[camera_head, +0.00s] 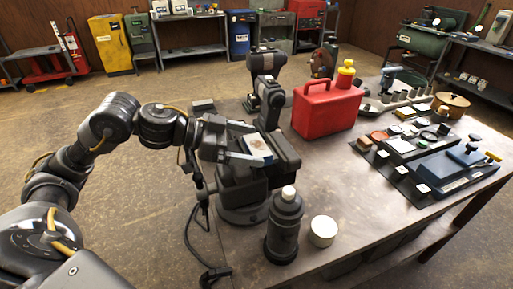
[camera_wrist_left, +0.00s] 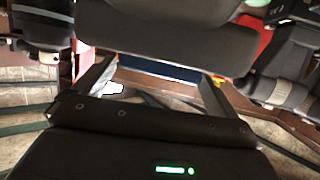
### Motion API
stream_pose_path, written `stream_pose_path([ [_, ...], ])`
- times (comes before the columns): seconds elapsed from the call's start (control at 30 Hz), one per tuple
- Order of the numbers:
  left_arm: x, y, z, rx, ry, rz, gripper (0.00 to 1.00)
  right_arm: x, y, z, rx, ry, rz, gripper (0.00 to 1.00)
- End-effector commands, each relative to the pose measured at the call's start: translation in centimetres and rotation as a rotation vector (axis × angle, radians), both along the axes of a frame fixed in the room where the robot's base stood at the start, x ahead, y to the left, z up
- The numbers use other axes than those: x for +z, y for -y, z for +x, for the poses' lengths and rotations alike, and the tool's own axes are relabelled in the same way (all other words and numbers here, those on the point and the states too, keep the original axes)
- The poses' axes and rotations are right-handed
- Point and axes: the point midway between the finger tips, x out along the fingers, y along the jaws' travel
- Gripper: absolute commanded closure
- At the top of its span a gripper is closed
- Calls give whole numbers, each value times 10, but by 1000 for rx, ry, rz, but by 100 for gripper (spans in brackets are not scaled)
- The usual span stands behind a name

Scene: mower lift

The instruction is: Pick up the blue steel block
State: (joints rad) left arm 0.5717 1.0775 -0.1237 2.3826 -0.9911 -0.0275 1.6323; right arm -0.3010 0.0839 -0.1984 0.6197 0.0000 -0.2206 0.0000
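A small block (camera_head: 258,146) with a pale, bluish top sits at the jaws of the dark bench vise (camera_head: 243,185) in the head view. In the left wrist view a dark blue face (camera_wrist_left: 160,70), which looks like the blue steel block, lies between the fingers. My left gripper (camera_head: 240,148) reaches in from the left, close against the block and vise. Its two fingers (camera_wrist_left: 158,76) stand wide apart in the wrist view, one at each side of the blue face. I cannot tell if they touch it. My right gripper is not in view.
A dark power tool (camera_head: 266,85) stands behind the vise, with a red can (camera_head: 327,106) to its right. Trays of parts (camera_head: 435,165) fill the right side. The bench middle is clear.

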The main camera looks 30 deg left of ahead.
Motion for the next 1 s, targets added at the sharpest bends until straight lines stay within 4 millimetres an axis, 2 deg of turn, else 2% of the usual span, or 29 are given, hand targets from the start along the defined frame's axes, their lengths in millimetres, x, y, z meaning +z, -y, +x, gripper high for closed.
stream_pose_path([
  [0.03, 0, 0, 0, 0, 0, 0, 10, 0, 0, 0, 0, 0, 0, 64],
  [0.33, 1, 0, 0, 0, 2, -2, 48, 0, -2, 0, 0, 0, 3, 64],
  [0.73, 8, 0, 0, -1, 3, -1, 48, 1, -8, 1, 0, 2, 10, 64],
  [0.93, 33, 0, 1, 1, 8, -1, 48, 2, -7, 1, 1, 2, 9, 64],
  [1.0, 44, -9, -6, 5, 7, 2, 48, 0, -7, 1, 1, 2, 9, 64],
])
